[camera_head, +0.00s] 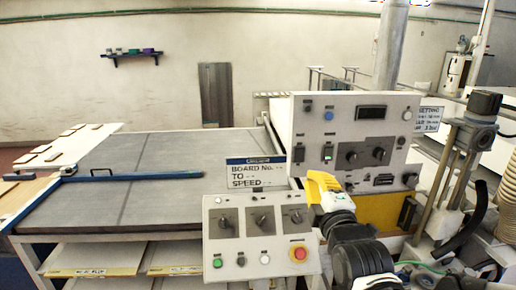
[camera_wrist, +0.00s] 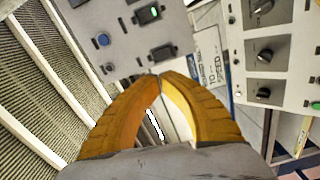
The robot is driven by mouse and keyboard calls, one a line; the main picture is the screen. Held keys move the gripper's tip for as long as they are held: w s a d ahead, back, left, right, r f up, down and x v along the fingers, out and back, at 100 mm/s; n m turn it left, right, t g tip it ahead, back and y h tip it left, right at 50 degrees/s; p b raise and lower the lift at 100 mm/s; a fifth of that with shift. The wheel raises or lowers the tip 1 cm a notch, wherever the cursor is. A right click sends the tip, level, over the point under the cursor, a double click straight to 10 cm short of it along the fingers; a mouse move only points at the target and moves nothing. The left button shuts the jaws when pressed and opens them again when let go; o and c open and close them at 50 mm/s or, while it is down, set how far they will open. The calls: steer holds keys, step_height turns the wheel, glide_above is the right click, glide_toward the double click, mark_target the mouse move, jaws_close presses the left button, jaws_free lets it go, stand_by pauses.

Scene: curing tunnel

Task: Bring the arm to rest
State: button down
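My gripper (camera_head: 322,184) has yellow fingers and is at the end of my dark arm, in front of the control panels right of centre in the head view. In the wrist view my gripper (camera_wrist: 160,75) has its two curved fingers meeting at the tips. Only background shows in the gap behind the tips, and nothing is held. The upright panel (camera_head: 340,107) with a display and knobs is behind the gripper. The lower console (camera_head: 240,242), with three knobs and a red button, is just to its left. Whether the gripper touches either panel cannot be told.
A blue-and-white sign (camera_head: 256,174) stands left of the gripper. A wide grey table (camera_head: 150,160) with a blue bar (camera_head: 130,177) lies farther left. A post with a dark top (camera_head: 484,102) and hoses stand at the right. Slatted vents (camera_wrist: 35,90) fill the wrist view's left.

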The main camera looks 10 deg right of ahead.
steer(key=s+f+m+g+b, duration=0.5)
steer(key=s+f+m, duration=0.3)
steer(key=f, duration=0.5)
steer(key=s+f+m+g+b, duration=0.5)
steer(key=s+f+m, duration=0.3)
steer(key=s+f, duration=0.4)
steer(key=shift+f+g, duration=0.35)
steer(key=shift+g, duration=0.15)
